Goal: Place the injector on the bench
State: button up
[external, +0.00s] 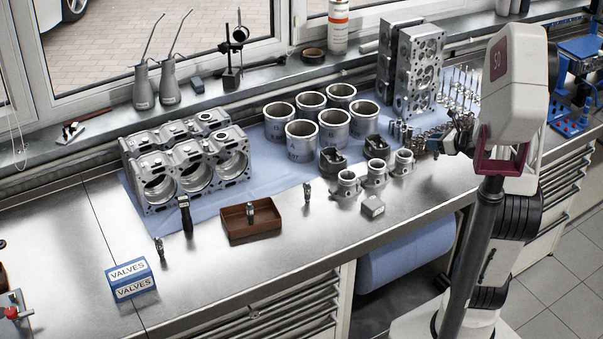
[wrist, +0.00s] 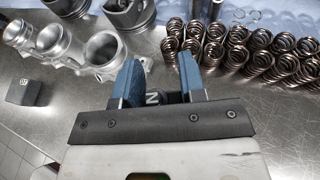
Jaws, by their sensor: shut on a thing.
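My gripper (wrist: 160,62) is shut on a dark part with a white letter on it (wrist: 172,97), seen between the blue fingers in the wrist view. It looks like an injector, but most of it is hidden. In the external view my gripper (external: 462,132) is at the right, beside the valve springs, partly hidden by my arm. Similar small injectors stand upright on the metal bench (external: 400,235): one injector (external: 160,247) at the front left, another (external: 307,191) in the middle. A third injector (external: 250,212) is in the brown tray (external: 258,234).
Valve springs (wrist: 240,55) crowd the area just beyond my gripper. Throttle bodies (wrist: 104,48) and a small grey box (external: 373,206) are to the left. The engine block (external: 188,165) and cylinder liners (external: 302,140) are further left. The front bench strip is mostly clear.

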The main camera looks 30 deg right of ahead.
jog(key=shift+f, duration=1.65)
jog(key=shift+f, duration=0.1)
jog(key=o, duration=0.9)
jog(key=shift+v, duration=6.05)
jog(key=shift+d, duration=0.1)
jog(key=shift+w, duration=0.1)
